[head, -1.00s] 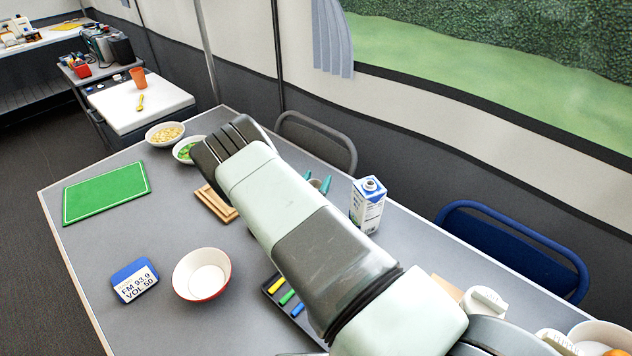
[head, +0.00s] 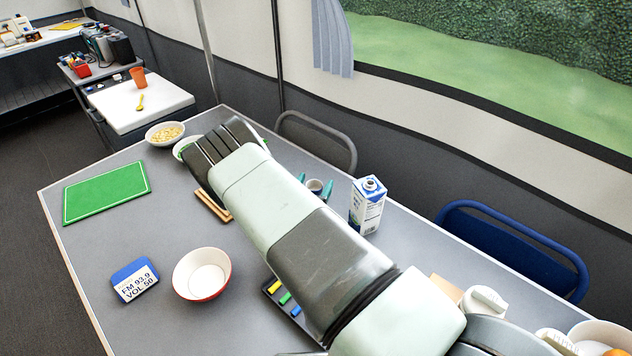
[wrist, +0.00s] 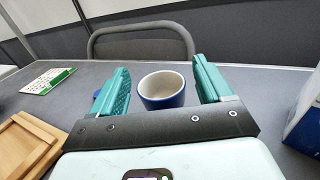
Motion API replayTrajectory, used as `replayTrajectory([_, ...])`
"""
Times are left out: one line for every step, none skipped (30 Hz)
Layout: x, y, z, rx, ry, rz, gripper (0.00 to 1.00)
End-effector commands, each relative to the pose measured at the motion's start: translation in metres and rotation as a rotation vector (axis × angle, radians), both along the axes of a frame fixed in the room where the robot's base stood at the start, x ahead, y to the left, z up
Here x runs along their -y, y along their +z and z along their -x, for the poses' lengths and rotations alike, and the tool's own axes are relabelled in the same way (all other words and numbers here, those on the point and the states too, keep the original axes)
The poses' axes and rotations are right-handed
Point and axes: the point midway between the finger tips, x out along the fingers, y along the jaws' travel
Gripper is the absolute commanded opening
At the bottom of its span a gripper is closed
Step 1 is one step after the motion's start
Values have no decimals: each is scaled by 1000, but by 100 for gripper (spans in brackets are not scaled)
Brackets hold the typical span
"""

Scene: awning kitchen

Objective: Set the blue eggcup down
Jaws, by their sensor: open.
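The blue eggcup (wrist: 162,97) stands upright on the grey table (wrist: 275,85), blue outside and pale inside. In the wrist view it sits between the two teal fingers of my gripper (wrist: 163,80), with a gap on each side. My gripper is open around it and does not appear to touch it. In the head view the eggcup's pale rim (head: 314,185) shows between the teal fingertips, just past my arm. Its lower part is hidden there.
A milk carton (head: 368,205) stands close on the right. A wooden item (head: 212,205), partly behind my arm, lies to the left. A chair (wrist: 140,40) stands behind the table edge.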

Motion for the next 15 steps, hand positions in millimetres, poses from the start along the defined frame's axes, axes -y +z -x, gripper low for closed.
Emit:
replayTrajectory([-5,0,9,-3,3,2,78])
replayTrajectory([-8,0,16,-3,3,2,78])
replayTrajectory([-11,0,24,-3,4,2,78])
replayTrajectory([-14,0,30,-4,4,2,78])
replayTrajectory([-16,0,37,-3,4,2,78])
replayTrajectory([-20,0,45,-3,4,3,78])
replayTrajectory([-22,0,50,-2,4,2,78])
replayTrajectory([-24,0,56,-2,3,2,78])
replayTrajectory([-28,0,63,-3,4,1,78])
replayTrajectory([-29,0,68,-2,3,1,78])
replayTrajectory([-31,0,73,-2,2,2,78])
replayTrajectory([-33,0,79,-2,3,1,78])
replayTrajectory([-35,0,82,-1,2,1,78])
replayTrajectory([-36,0,85,0,1,1,78])
replayTrajectory([-37,0,89,0,1,1,78])
